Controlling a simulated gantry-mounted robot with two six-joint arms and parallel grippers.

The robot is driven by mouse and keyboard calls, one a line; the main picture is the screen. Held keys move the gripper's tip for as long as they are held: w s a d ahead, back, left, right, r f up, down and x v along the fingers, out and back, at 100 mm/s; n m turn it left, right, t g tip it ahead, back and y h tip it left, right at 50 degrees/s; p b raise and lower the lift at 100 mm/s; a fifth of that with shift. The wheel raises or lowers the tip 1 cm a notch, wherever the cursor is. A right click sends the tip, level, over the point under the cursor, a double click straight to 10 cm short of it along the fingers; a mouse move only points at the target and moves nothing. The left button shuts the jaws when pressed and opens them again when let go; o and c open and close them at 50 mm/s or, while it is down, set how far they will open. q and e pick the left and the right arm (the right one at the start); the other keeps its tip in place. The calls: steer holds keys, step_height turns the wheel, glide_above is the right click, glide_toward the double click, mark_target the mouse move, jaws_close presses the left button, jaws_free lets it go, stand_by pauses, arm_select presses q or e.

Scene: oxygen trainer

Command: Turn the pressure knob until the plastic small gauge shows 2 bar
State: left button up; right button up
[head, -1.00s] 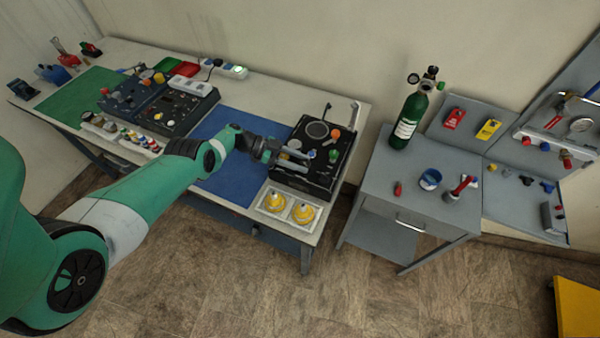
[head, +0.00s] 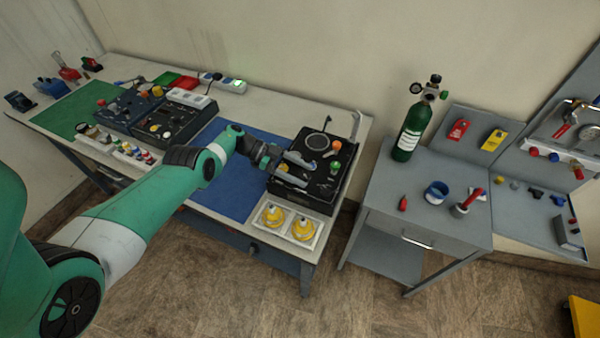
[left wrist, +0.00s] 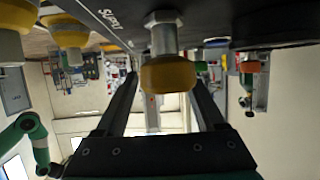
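The black trainer box (head: 312,172) stands at the right end of the bench. Its panel carries a round dial (head: 318,141), an orange knob (head: 336,145) and a green knob (head: 335,166). My left gripper (head: 297,160) is at the box's left side, low over the panel. In the left wrist view, a yellow knob (left wrist: 168,74) on a metal stem sits by the tips of my left gripper (left wrist: 163,88), between the two fingers, with gaps on both sides. The word SUPPLY is partly readable beside it. I cannot read any gauge. My right gripper is not in view.
A white tray (head: 262,228) with two yellow-topped parts lies in front of the box. The blue mat (head: 222,190) to its left is mostly clear. A green cylinder (head: 408,140) stands on the grey cart (head: 400,178) at the right.

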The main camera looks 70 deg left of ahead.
arm_select(q)
steer(key=shift+s+a+r, duration=0.15)
steer(key=shift+s+a, duration=0.2)
steer(key=b+v, duration=0.2)
steer(key=v, duration=0.8)
steer(key=shift+s+r, duration=0.2)
steer(key=shift+s, duration=0.05)
steer(key=shift+w, duration=0.1)
